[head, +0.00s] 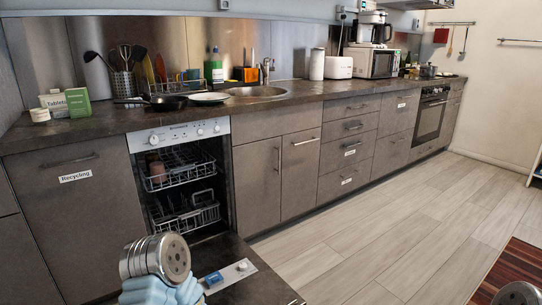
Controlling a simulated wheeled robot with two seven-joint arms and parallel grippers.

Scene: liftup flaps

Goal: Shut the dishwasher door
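The dishwasher (178,133) stands open under the counter at the left, with its control panel above the opening. Its door (225,254) is folded down, the dark inner face up, with a light detergent panel (238,268) on it. The door runs out of the bottom of the view, partly hidden by my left arm. The upper rack (180,168) and lower rack (185,214) sit inside the tub. My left arm shows as a round metal joint and pale blue links over the door's left side. No fingers of either gripper show. Only a bit of my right arm shows at bottom right.
Cabinets (272,180) and drawers (347,150) line the wall to the right, up to an oven (430,117). A pan (165,101) and a plate (208,98) lie on the counter above. The wooden floor (400,215) is clear; a striped rug (510,272) lies at right.

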